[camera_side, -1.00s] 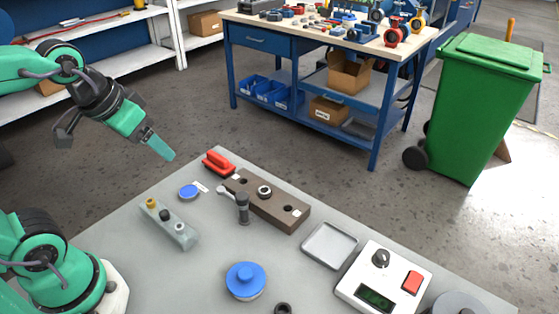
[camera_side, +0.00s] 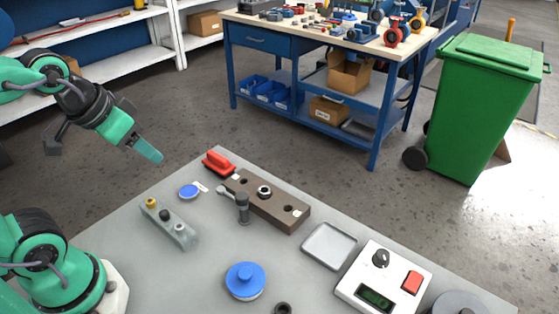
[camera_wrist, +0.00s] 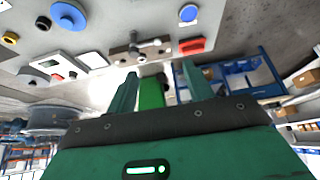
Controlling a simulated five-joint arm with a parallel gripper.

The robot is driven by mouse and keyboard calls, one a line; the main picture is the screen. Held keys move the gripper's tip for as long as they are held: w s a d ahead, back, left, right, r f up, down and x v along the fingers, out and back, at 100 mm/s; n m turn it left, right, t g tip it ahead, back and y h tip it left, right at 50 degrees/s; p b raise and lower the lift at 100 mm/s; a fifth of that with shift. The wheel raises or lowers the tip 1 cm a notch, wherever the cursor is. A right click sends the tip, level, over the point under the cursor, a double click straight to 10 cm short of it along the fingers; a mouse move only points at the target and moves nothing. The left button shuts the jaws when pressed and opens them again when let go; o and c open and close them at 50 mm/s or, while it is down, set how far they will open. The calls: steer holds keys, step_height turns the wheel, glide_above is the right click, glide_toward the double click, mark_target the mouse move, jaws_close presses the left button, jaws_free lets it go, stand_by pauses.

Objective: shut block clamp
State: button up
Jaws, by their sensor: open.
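A brown block (camera_side: 268,203) with dark holes lies on the grey table. A dark upright post with a short light lever (camera_side: 242,207) stands against its near side. I take this to be the block clamp, but I cannot tell whether it is open or shut. In the wrist view the brown block (camera_wrist: 120,54) shows near the top middle, beyond the fingertips. My gripper (camera_side: 150,155) is open and empty, in the air to the left of the block and well apart from it. Its two spread green fingers (camera_wrist: 160,82) show in the wrist view.
A red-handled tool (camera_side: 219,162) and blue disc (camera_side: 189,191) lie near the block. A grey fixture with knobs (camera_side: 170,226), blue knob (camera_side: 246,280), tray (camera_side: 329,246) and white control box (camera_side: 382,280) share the table. A green bin (camera_side: 485,110) stands beyond.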

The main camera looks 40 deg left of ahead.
steer(key=w, duration=0.1)
steer(key=n+g, duration=0.2)
steer(key=g, duration=0.3)
glide_toward(242, 195)
steer(key=shift+a, duration=0.2)
steer(key=shift+w+d+f+g, duration=0.25)
steer(key=shift+f+g, duration=0.05)
steer(key=shift+f, duration=0.1)
steer(key=shift+f, duration=3.9)
steer(key=shift+c, duration=0.2)
jaws_close()
